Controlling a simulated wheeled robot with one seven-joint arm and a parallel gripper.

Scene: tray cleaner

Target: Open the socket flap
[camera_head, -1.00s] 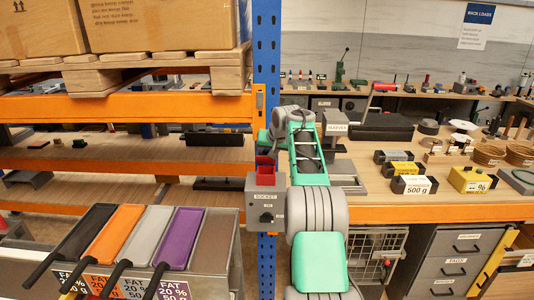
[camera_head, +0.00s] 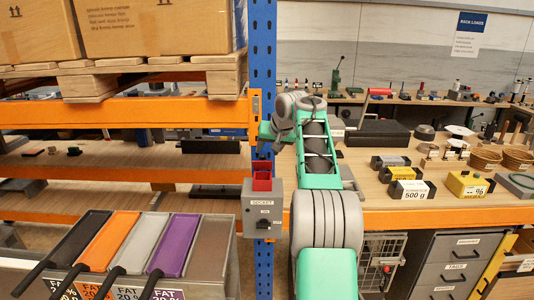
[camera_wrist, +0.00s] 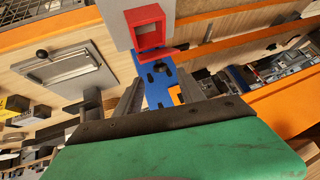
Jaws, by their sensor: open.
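The grey socket box (camera_head: 262,210) is on the blue post, with a red socket (camera_head: 262,184) on its top. In the wrist view the red socket (camera_wrist: 149,27) shows as a square frame around a recess. A thin red flap (camera_wrist: 158,53) sticks out along its lower edge, tilted and apart from the recess face. My gripper (camera_head: 264,146) is above the socket box in the head view. In the wrist view my gripper (camera_wrist: 150,95) is open and empty, its fingers spread below the socket. Contact with the flap is not visible.
The blue post (camera_head: 263,75) and orange beam (camera_head: 120,112) stand close to my gripper. Trays with handles, such as the purple tray (camera_head: 174,245), lie at lower left. The right bench holds weights, including a yellow block (camera_head: 467,185).

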